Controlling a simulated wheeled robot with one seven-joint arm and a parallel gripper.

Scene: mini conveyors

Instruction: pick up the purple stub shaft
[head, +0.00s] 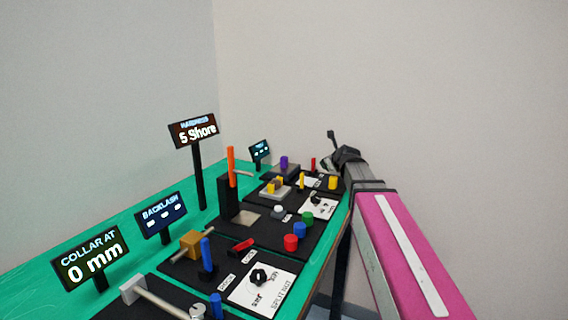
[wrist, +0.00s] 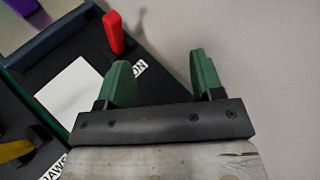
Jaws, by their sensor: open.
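The purple stub shaft (head: 284,162) stands upright on a grey block at the far end of the green table in the head view. In the wrist view a purple piece (wrist: 88,3) is cut off by the top left edge, on a pale plate. My gripper (wrist: 163,68) is open, its two green fingers apart with nothing between them. In the head view my gripper (head: 332,138) is above the table's far right edge, to the right of the purple shaft and apart from it.
A red upright handle (wrist: 114,32) stands close to the left finger in the wrist view, with a white card (wrist: 75,95) below it. In the head view, black panels with knobs, pegs and small signs fill the table (head: 130,205). Plain wall lies behind.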

